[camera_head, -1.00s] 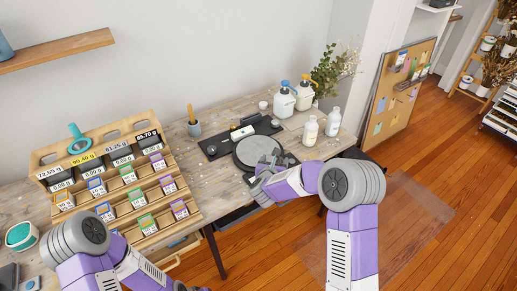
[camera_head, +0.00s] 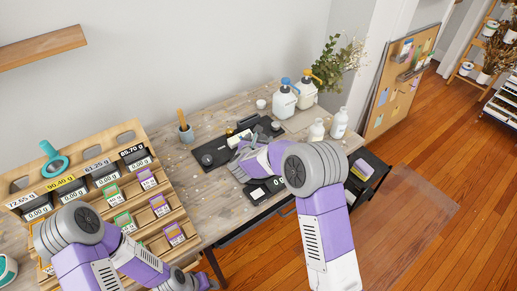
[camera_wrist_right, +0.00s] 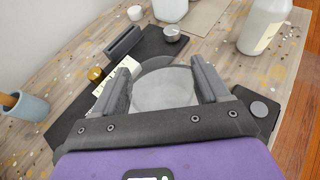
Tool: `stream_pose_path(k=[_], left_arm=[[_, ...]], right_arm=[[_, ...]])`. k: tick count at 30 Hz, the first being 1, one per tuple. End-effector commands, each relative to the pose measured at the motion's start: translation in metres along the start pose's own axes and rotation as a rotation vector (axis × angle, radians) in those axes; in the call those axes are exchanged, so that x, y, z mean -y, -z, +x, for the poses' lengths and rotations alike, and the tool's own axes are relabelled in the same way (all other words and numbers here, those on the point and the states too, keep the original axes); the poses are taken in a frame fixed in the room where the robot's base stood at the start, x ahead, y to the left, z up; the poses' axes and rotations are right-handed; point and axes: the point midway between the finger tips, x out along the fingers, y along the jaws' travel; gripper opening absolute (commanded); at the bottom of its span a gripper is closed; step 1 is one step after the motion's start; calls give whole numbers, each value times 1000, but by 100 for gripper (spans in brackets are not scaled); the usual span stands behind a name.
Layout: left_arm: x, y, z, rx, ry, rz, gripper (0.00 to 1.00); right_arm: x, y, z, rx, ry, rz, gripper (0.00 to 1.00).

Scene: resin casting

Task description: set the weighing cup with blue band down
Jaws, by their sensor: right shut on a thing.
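My right gripper (camera_head: 240,160) is over the black work area on the bench. In the right wrist view its two grey fingers (camera_wrist_right: 162,88) stand on either side of a clear, round cup (camera_wrist_right: 165,88) and are shut on it. No blue band can be made out on the cup. Whether its base touches the surface beneath cannot be told. In the head view the gripper hides the cup. My left gripper (camera_head: 195,282) is low at the bottom edge, and its jaws cannot be made out.
A black mat (camera_head: 213,148) and a scale display (camera_head: 272,188) lie around the right gripper. White bottles (camera_head: 284,102) stand behind and to the right. A stepped wooden rack (camera_head: 130,132) with labelled bins is at left, near a grey pen cup (camera_head: 187,134).

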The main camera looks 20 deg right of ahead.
Motion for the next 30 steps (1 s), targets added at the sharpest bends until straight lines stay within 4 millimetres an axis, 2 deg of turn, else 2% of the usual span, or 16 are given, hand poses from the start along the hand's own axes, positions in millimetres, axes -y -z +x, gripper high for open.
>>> stream_pose_path(k=[9,21,22,26,30], left_arm=[[3,1,8,-1,0,0,43],[5,1,13,-1,0,0,43],[4,1,12,-1,0,0,43],[4,1,11,-1,0,0,43],[4,1,11,-1,0,0,43]], right_arm=[[0,35,15,0,0,-2,45],[0,38,16,1,-1,1,45],[0,37,16,1,-1,0,79],[0,37,15,1,-1,0,99],[0,36,15,1,-1,1,100]])
